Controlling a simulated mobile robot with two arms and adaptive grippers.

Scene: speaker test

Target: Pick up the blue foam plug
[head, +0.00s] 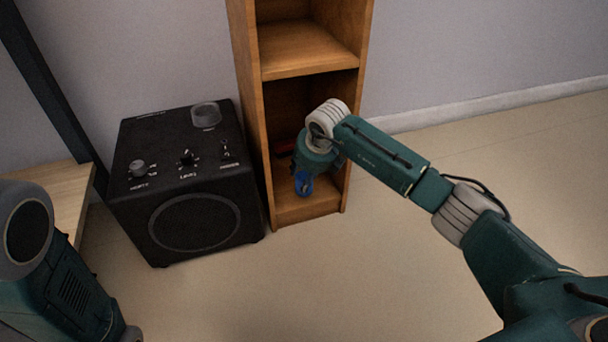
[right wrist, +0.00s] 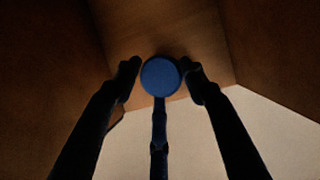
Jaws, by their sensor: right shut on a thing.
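The blue foam plug (head: 304,183) is at the front of the wooden shelf's lower compartment in the head view. In the right wrist view the plug (right wrist: 161,77) shows as a round blue face between the two dark fingertips. My right gripper (right wrist: 163,76) is shut on it, with a finger on each side. In the head view my right gripper (head: 302,186) reaches into the compartment from the right and partly hides the plug. I cannot tell whether the plug touches the shelf board. My left gripper is out of view; only part of my left arm shows at lower left.
The wooden shelf (head: 253,100) has side walls and a board close above my right wrist. A reddish thing (head: 285,147) lies inside, mostly hidden. A black speaker (head: 185,190) with knobs stands left of the shelf. A wooden surface (head: 62,200) is at far left. The floor in front is clear.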

